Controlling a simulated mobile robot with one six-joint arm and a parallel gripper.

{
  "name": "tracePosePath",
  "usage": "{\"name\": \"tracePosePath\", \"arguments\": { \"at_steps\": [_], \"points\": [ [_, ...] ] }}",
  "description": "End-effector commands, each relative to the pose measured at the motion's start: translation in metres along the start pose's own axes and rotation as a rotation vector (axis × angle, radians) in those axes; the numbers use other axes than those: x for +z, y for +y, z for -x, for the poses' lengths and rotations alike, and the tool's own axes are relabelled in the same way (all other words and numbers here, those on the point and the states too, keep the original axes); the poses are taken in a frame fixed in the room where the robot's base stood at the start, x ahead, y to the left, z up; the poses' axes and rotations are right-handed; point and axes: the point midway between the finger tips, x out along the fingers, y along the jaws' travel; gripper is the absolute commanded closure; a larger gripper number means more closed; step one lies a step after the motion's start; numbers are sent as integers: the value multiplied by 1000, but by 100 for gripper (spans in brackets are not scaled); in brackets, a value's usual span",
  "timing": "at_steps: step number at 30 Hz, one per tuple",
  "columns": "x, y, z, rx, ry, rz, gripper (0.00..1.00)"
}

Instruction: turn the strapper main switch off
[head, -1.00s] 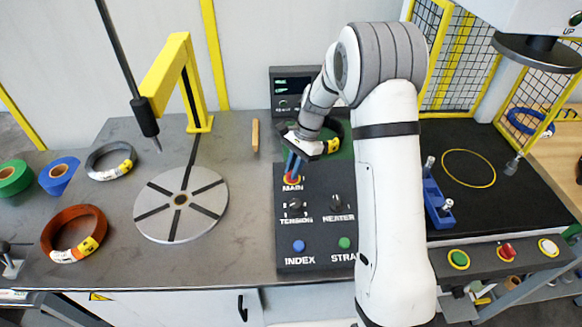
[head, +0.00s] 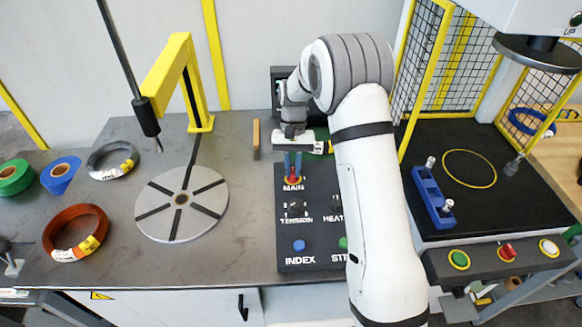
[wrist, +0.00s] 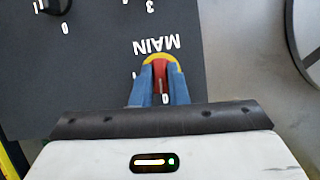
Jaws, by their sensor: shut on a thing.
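The main switch (head: 293,180) is a red knob on a yellow base, at the top left of the dark control panel (head: 318,255), just above the word MAIN. In the wrist view the red switch (wrist: 160,70) shows between the blue fingers of my gripper (wrist: 159,88), with its yellow base around it. My gripper (head: 293,168) points down at the switch from above in the head view. Its fingers are shut on the red knob. A "0" mark shows beside the fingers in the wrist view; the knob's exact angle is partly hidden by the fingers.
TENSION (head: 295,205) and HEATER knobs sit just below the main switch, with a blue INDEX button (head: 299,245) lower down. My arm covers the panel's right side. A round turntable (head: 182,203) and yellow post (head: 190,85) stand to the left.

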Motion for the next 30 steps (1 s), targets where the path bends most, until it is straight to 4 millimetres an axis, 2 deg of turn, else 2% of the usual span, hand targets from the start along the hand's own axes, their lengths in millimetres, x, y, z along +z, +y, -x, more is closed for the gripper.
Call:
{"name": "tracePosePath", "arguments": {
  "at_steps": [8,23,24,30],
  "points": [
    [-2,-1,4,30,14,78,100],
    [-2,-1,5,36,15,93,100],
    [-2,-1,5,36,15,93,84],
    [-1,-1,3,37,9,92,68]
  ]
}}
